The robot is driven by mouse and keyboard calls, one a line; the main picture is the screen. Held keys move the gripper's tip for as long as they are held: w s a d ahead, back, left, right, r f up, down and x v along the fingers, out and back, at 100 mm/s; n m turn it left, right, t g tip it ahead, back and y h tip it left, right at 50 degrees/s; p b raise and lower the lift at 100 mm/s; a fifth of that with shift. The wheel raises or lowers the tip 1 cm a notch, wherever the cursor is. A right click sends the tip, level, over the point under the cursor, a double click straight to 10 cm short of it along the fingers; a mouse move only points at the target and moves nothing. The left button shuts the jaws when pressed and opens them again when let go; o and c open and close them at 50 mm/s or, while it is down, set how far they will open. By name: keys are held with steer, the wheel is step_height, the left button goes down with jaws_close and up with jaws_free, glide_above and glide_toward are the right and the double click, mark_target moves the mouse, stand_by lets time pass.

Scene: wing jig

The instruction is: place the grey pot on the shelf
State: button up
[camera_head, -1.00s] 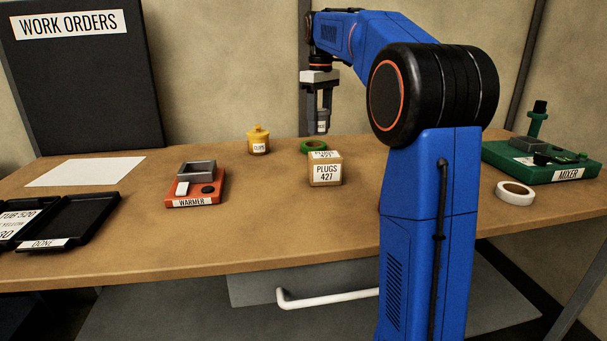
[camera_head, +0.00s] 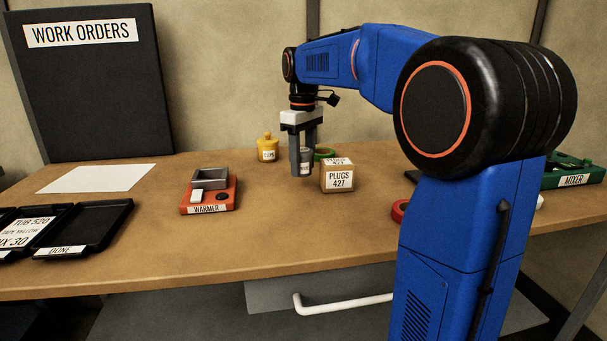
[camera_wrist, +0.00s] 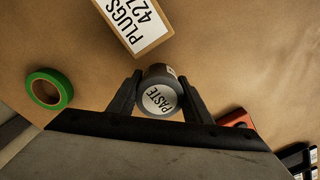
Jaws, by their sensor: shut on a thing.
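The grey pot (camera_wrist: 158,90), with a white lid label reading PASTE, is between the two fingers of my gripper (camera_wrist: 162,96) in the wrist view. In the head view my gripper (camera_head: 304,166) points straight down, shut on the pot (camera_head: 306,156), just left of the PLUGS box. The fingers hide part of the pot there. I cannot tell whether its base touches the table. I cannot make out a shelf in either view.
The PLUGS box (camera_head: 338,178) stands close right of the pot, with green tape (camera_head: 325,153) behind. A yellow pot (camera_head: 267,149) and red WARMER (camera_head: 209,193) are left. Black trays (camera_head: 92,228) lie farther left. My arm hides part of the right side, near the green MIXER (camera_head: 573,178).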

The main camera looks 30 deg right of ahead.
mark_target(303, 173)
steer(key=shift+f, duration=1.75)
steer(key=o, duration=0.7)
steer(key=shift+f, duration=0.15)
steer(key=o, duration=0.5)
steer(key=shift+c, duration=0.2)
